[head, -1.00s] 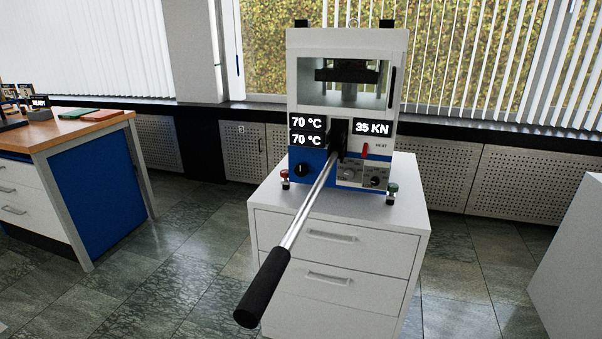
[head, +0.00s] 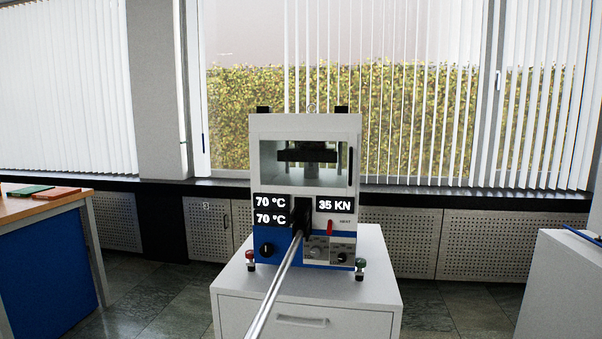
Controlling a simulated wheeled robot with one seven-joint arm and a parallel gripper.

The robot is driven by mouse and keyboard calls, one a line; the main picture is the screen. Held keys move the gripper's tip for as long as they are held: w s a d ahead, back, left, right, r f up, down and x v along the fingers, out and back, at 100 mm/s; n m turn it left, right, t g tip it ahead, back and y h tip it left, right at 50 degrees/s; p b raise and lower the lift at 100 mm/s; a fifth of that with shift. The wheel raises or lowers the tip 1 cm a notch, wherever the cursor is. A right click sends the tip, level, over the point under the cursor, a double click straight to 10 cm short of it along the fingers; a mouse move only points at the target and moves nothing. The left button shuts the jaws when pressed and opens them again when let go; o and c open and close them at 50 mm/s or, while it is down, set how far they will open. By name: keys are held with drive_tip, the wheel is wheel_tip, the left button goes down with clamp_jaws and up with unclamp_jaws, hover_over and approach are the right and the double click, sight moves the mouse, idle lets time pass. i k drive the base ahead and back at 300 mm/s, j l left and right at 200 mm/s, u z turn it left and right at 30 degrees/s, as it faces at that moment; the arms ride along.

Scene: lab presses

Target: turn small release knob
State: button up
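The lab press (head: 300,124) stands on a white drawer cabinet (head: 235,305), its front facing me. Its lower front has a black knob (head: 266,249) on the blue panel at left. A grey panel at lower right carries a small black knob (head: 342,257) and a grey dial (head: 318,252) beside it. I cannot tell from labels which one is the release knob. A long metal lever (head: 276,284) comes out of the press front toward me and leaves the picture at the bottom. My gripper is not in view.
A red switch (head: 330,227) sits below the 35 KN display. A red button (head: 250,256) and a green button (head: 360,264) flank the base. A wooden-topped bench (head: 50,206) stands left, a white cabinet (head: 560,285) right. Floor shows on both sides.

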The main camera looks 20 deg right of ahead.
sight(266, 250)
drive_tip(key=i+j+u, duration=0.25)
drive_tip(key=i+j, duration=0.15)
drive_tip(key=i+u, duration=0.4)
drive_tip(key=i, duration=0.8)
drive_tip(key=i+l, duration=0.1)
drive_tip(key=l, duration=0.05)
